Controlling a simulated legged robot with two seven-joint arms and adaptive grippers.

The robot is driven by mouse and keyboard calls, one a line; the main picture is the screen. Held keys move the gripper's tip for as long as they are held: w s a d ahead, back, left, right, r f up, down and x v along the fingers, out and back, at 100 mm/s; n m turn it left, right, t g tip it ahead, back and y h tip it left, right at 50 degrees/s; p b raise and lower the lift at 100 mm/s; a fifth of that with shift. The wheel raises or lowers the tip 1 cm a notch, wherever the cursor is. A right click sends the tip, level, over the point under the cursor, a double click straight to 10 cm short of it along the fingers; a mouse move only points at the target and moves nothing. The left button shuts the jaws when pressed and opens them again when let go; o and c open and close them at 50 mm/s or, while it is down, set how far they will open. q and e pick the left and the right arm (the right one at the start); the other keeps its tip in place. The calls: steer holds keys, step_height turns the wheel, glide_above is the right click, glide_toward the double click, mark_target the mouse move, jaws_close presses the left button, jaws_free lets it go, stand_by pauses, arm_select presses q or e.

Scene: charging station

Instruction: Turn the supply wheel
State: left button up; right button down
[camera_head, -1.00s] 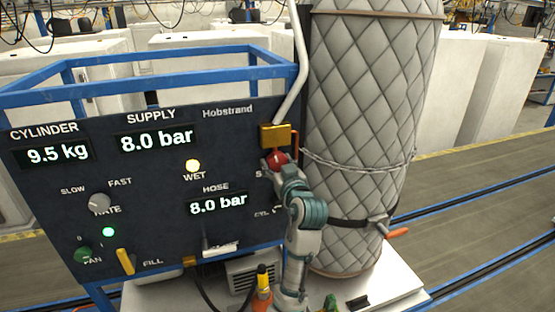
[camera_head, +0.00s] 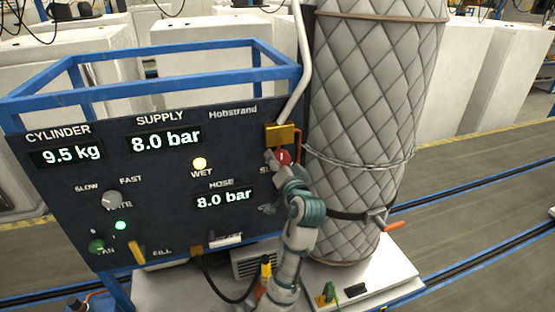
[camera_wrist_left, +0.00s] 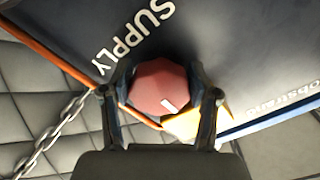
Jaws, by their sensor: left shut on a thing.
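The red supply wheel (camera_head: 284,156) is at the right edge of the dark panel, just below a yellow block. In the left wrist view the wheel (camera_wrist_left: 158,78) is a red, many-sided knob with a white mark at its lower right, beside the SUPPLY label. My left gripper (camera_head: 275,160) is at the wheel, partly hiding it. In the left wrist view its two fingers (camera_wrist_left: 160,84) lie on either side of the wheel, shut on it. The supply display (camera_head: 166,140) reads 8.0 bar. My right gripper is not in view.
A quilted grey cylinder (camera_head: 365,110) with a chain (camera_head: 355,160) stands close to the right of the wheel. The yellow block (camera_head: 281,135) and a pale pipe (camera_head: 298,70) are just above it. The panel's rate knob (camera_head: 111,200) and yellow lever (camera_head: 137,252) are farther left.

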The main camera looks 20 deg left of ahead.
arm_select(q)
steer(key=shift+d+m, duration=0.1)
steer(key=shift+m, duration=0.3)
steer(key=o, duration=1.2)
steer(key=shift+w, duration=0.1)
steer(key=shift+c, duration=0.2)
steer(key=shift+d, duration=0.35)
steer(key=v, duration=1.2)
steer(key=shift+w+f, duration=0.15)
